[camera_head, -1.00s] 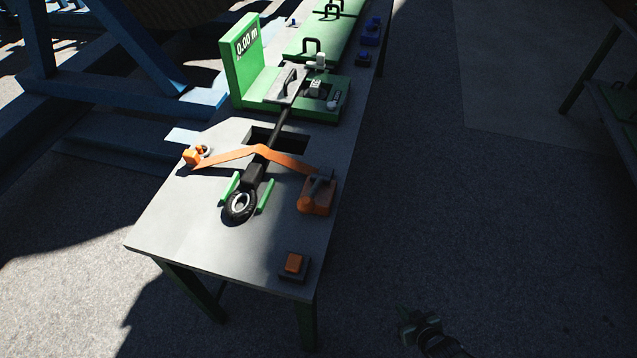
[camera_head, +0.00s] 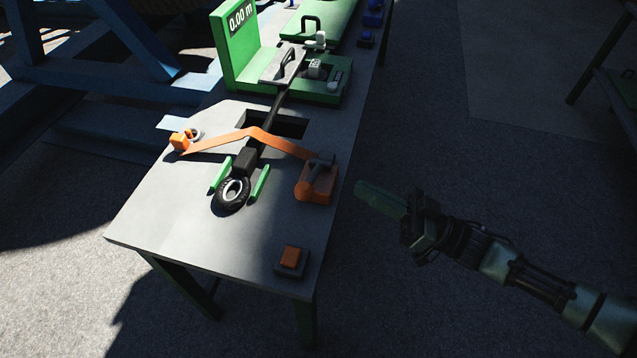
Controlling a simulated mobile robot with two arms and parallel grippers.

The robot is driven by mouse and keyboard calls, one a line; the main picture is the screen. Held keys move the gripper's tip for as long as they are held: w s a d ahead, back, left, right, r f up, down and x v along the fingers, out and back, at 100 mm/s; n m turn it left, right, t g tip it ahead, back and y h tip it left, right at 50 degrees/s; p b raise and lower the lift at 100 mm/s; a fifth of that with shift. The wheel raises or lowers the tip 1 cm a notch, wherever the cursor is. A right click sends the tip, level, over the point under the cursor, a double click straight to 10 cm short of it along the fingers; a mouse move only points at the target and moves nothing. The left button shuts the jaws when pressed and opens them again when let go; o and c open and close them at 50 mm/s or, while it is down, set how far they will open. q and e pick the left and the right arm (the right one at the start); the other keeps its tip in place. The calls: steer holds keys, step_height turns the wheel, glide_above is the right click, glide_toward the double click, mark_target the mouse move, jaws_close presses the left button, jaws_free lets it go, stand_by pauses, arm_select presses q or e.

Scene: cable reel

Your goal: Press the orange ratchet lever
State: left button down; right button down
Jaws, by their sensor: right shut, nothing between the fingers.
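The orange ratchet (camera_head: 313,189) sits near the right edge of the grey table, with a dark grey lever (camera_head: 321,164) on its top. An orange strap (camera_head: 250,135) runs from it over the black cable (camera_head: 272,122) to an orange anchor (camera_head: 181,141) at the left. My right gripper (camera_head: 366,190) is shut and empty. It shows to the right of the ratchet, past the table's edge, apart from it, with its fingers pointing left. My left gripper is not in view.
The grey table (camera_head: 190,228) carries an orange button (camera_head: 290,257) at its front right corner. Green guides (camera_head: 260,182) flank the cable's black ring end (camera_head: 232,192). A green meter (camera_head: 237,50) reading 0.00 m stands behind.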

step_height(320, 180, up, 4)
steer(key=p, duration=0.3)
glide_above(313, 177)
steer(key=s, duration=0.4)
steer(key=shift+s+d+f, duration=0.15)
steer(key=shift+f, duration=0.6)
steer(key=shift+s+d+f, duration=0.1)
steer(key=shift+s+f, duration=0.05)
steer(key=shift+f, duration=0.55)
steer(key=shift+s+d+f, duration=0.15)
steer(key=shift+f, duration=0.6)
